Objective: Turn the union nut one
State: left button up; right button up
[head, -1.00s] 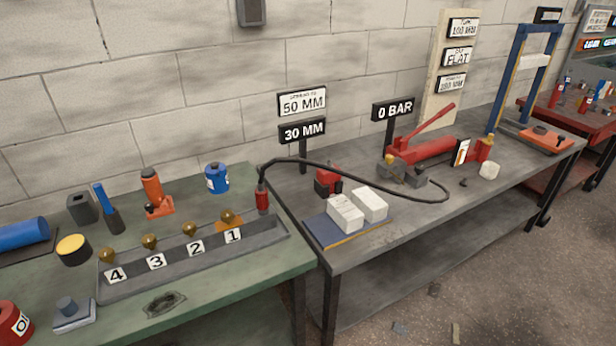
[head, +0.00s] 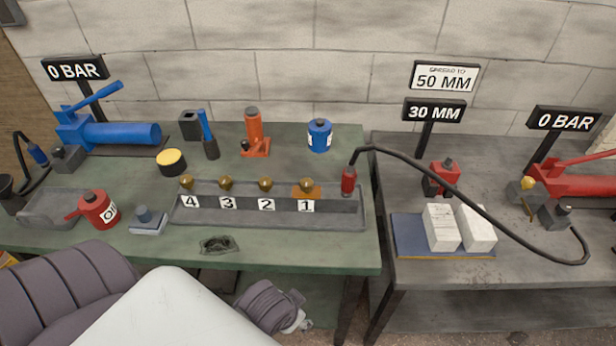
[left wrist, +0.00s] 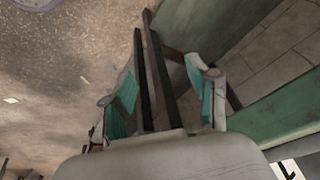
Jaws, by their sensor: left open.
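In the head view a long grey tray (head: 345,213) on the green bench carries a row of brass knob-like fittings above plates 4, 3, 2 and 1. The fitting at plate 1 (head: 307,185), which I take as union nut one, is the rightmost, with an orange piece under it. A red hose end (head: 348,181) stands upright just right of it. My left gripper (left wrist: 164,95) shows in the left wrist view, its teal-padded fingers apart and nothing between them. It is below the bench top, away from the fittings. My right gripper is not in view.
An orange jack (head: 254,135) and blue cylinder (head: 320,136) stand behind the tray. A black hose (head: 470,205) arches over the right bench.

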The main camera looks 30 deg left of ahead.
pick_arm(q)
jog(key=w+d+r+m+t+h, duration=0.15)
jog(key=w+r+m+t, duration=0.4)
jog(key=w+r, duration=0.75)
jog(key=w+d+r+m+t+h, duration=0.1)
jog(key=w+d+r+m+t, duration=0.15)
jog(key=w+r+t, duration=1)
jog(key=s+d+r+m+g+h, duration=0.1)
jog(key=d+r+m+g+h, duration=0.1)
jog(key=d+r+m+h, duration=0.4)
jog(key=s+d+r+m+g+h, duration=0.1)
jog(key=d+r+m+h, duration=0.1)
jog(key=r+m+h, duration=0.45)
jog(key=s+d+r+m+g+h, duration=0.25)
jog(key=d+m+g+h, duration=0.35)
jog(key=m+g, duration=0.6)
jog(key=m+g+y, duration=0.7)
jog(key=m+y, duration=0.1)
jog(key=y, duration=1.3)
send_over(308, 182)
notch_tip(308, 182, down, 10)
notch_tip(308, 182, down, 13)
jog(key=p, duration=0.2)
jog(key=shift+f+p, duration=0.2)
jog(key=shift+p, duration=0.1)
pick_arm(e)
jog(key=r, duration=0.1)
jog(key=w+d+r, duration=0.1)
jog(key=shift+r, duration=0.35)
